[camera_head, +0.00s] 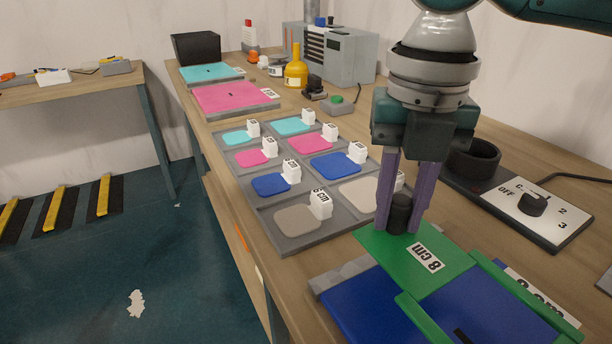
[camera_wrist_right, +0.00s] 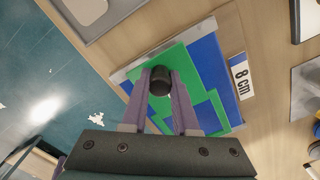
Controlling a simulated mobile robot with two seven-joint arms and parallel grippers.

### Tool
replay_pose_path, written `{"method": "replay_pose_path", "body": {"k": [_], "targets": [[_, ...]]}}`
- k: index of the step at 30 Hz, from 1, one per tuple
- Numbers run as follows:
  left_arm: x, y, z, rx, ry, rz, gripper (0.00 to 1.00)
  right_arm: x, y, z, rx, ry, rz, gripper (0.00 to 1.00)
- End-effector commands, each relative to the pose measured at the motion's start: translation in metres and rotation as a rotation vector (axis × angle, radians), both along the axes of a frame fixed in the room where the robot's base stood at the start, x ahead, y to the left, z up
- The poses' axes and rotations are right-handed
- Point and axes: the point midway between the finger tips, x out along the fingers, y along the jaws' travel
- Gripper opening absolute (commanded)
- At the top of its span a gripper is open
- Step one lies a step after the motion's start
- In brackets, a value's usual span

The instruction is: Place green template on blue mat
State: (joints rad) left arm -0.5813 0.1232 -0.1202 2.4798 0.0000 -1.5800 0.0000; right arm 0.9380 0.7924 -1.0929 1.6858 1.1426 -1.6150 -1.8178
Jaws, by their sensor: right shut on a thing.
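My right gripper (camera_head: 399,222) is shut on the black knob (camera_head: 400,205) of the green template (camera_head: 395,252). The template is a flat green plate with an "8 cm" label and green strips reaching toward the lower right. It lies over the blue mat (camera_head: 350,303), whose blue shows around and between the green parts. In the right wrist view, the template (camera_wrist_right: 186,72) covers part of the blue mat (camera_wrist_right: 208,62), with the fingers at the knob (camera_wrist_right: 160,84). I cannot tell whether the template touches the mat. My left gripper is out of view.
A grey tray (camera_head: 262,222) with several coloured pads and white labelled blocks lies left of the mat. A control panel with a knob (camera_head: 531,204) stands to the right. Pink (camera_head: 235,96) and turquoise (camera_head: 210,72) mats and a yellow bottle (camera_head: 296,70) are farther back.

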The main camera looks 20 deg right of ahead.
Motion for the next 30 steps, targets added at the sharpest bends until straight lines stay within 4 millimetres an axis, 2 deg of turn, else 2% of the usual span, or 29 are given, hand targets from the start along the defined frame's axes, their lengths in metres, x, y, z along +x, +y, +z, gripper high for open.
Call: {"method": "replay_pose_path", "body": {"k": [8, 19, 20, 27, 30], "targets": [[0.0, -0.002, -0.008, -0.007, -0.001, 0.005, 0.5, -0.001, 0.0, -0.039, -0.001, 0.002, 0.0, 0.0], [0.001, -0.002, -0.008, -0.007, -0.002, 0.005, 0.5, 0.0, 0.0, -0.044, -0.001, 0.001, 0.0, 0.0], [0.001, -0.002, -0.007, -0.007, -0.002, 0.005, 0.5, 0.0, 0.0, -0.044, -0.001, 0.001, 0.0, 0.3], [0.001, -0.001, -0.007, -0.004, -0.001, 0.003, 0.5, 0.0, 0.0, -0.043, -0.001, 0.001, 0.0, 0.57], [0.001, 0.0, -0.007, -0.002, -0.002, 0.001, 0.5, 0.0, 0.0, -0.043, -0.001, 0.001, 0.0, 0.58]]}}
